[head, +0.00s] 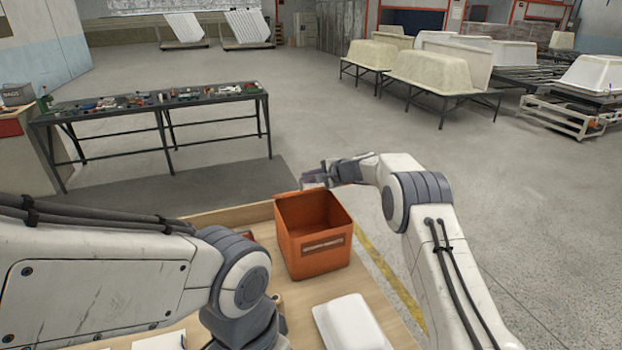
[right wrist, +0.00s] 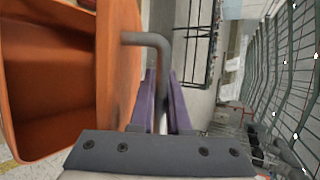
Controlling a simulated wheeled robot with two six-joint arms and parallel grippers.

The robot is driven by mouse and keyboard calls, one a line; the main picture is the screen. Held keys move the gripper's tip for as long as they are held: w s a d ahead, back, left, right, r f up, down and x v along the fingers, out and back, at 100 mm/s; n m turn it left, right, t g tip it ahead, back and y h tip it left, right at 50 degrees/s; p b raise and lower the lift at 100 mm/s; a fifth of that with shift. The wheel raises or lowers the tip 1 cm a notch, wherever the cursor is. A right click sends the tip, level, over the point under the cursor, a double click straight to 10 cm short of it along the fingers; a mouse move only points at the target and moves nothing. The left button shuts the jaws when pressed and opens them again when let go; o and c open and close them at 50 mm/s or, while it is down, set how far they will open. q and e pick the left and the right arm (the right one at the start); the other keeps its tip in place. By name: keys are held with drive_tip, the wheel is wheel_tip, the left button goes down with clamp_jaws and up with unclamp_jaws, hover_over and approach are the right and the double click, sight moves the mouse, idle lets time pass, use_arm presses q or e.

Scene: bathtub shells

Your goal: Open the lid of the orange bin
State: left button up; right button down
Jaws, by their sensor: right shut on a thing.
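The orange bin (head: 312,252) stands on the wooden table with a label on its front, and its top is open so I see inside. The right wrist view shows the bin's hollow interior (right wrist: 45,85) at left. The lid (right wrist: 121,65) stands raised there as an orange panel beside the opening. A grey bent handle (right wrist: 148,39) sticks out from the lid. My right gripper (head: 314,177) is behind the bin's far rim; in the wrist view its purple fingers (right wrist: 163,105) are shut on the handle. My left arm reaches in at the left; its fingers are out of sight.
The wooden table (head: 238,216) carries a white block-like object (head: 350,322) in front of the bin. A dark workbench (head: 160,105) with tools stands beyond at left. Bathtub shells (head: 440,68) stand at the back right. Open floor lies between.

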drive_tip(key=c, duration=1.2)
unclamp_jaws()
drive_tip(key=shift+o, duration=0.2)
drive_tip(key=shift+d, duration=0.1)
drive_tip(key=shift+s+d+b, duration=0.15)
drive_tip(key=shift+s+b, duration=0.05)
drive_tip(key=shift+b, duration=0.1)
drive_tip(key=b+v, duration=0.4)
drive_tip(key=v, duration=0.6)
drive_tip(key=shift+b, duration=0.3)
